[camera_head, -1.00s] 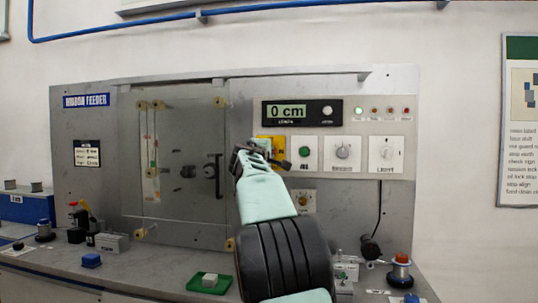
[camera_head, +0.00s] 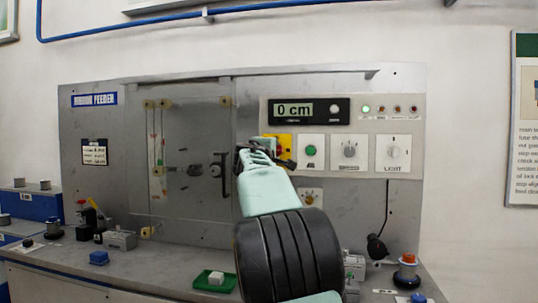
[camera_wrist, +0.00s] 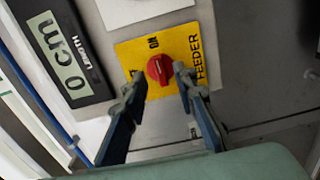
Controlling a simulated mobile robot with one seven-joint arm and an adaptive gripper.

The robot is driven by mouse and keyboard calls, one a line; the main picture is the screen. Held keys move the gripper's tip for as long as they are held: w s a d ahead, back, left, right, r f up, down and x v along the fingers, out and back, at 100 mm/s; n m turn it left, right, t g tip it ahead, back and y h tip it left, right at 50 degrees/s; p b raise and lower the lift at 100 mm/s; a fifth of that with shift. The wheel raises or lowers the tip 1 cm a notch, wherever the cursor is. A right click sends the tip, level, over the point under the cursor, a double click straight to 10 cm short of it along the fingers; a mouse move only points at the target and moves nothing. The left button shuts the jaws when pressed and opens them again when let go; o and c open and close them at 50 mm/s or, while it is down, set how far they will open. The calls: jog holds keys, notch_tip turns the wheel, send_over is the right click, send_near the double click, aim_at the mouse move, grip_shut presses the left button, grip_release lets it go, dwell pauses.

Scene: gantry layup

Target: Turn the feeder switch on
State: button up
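The feeder switch is a red rotary knob (camera_wrist: 159,69) on a yellow plate (camera_wrist: 133,53) marked "FEEDER". A partly legible position label, which looks like "ON", is on the plate by the knob. In the head view the yellow plate (camera_head: 284,139) shows just behind my gripper (camera_head: 265,155), which hides part of it. In the wrist view my gripper (camera_wrist: 158,80) is open, with one fingertip on each side of the knob. Small gaps seem to separate the fingertips from the knob; contact cannot be told.
A "0 cm" length display (camera_head: 293,111) sits above the switch. A green button (camera_head: 311,151), a dial (camera_head: 349,153) and a light switch (camera_head: 393,153) are to its right. The feeder door (camera_head: 185,125) with a black handle is to the left. The bench below holds a green tray (camera_head: 232,285).

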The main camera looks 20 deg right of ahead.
jog(key=v, duration=0.9)
jog(key=shift+s+a, duration=0.2)
jog(key=shift+s, duration=0.15)
